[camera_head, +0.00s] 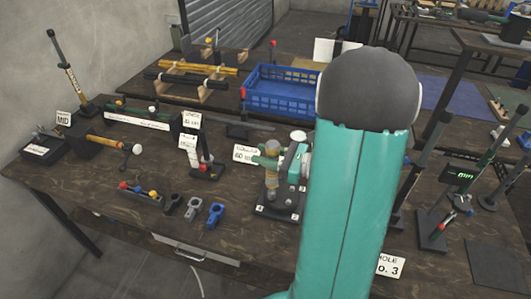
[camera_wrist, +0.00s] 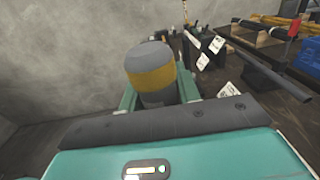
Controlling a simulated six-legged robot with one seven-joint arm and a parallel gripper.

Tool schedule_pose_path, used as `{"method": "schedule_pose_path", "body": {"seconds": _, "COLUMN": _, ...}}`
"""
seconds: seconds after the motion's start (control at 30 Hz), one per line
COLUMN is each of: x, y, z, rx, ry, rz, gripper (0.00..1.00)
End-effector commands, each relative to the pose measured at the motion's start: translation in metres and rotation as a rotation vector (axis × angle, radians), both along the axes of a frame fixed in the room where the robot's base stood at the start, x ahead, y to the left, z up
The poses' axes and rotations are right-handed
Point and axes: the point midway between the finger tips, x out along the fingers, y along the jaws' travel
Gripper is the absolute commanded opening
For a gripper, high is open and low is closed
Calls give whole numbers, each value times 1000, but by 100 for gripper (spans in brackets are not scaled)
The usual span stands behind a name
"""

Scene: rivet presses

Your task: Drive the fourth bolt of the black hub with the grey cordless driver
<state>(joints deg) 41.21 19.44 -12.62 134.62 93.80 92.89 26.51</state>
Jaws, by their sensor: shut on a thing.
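My gripper (camera_wrist: 157,88) is shut on a grey cylindrical tool with a yellow band, which looks like the grey cordless driver (camera_wrist: 150,72). In the wrist view the teal fingers stand at either side of it. In the head view the driver (camera_head: 271,176) is upright between the fingers, over a dark square plate with small white tags at its corners. This plate (camera_head: 278,213) seems to carry the black hub. My arm hides its right part. I cannot tell whether the driver's tip touches a bolt, nor see the bolts clearly.
A blue crate (camera_head: 283,104) stands behind my gripper. A stand with a red knob (camera_head: 206,165) is close on the left. Upright presses (camera_head: 435,225) stand on the right.

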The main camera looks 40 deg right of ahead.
Motion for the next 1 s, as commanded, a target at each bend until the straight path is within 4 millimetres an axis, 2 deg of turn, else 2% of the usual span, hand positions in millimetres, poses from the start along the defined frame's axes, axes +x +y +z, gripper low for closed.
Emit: {"method": "schedule_pose_path", "body": {"seconds": 1.0, "x": 0, "y": 0, "z": -7, "rx": 0, "ry": 0, "rz": 0, "gripper": 1}}
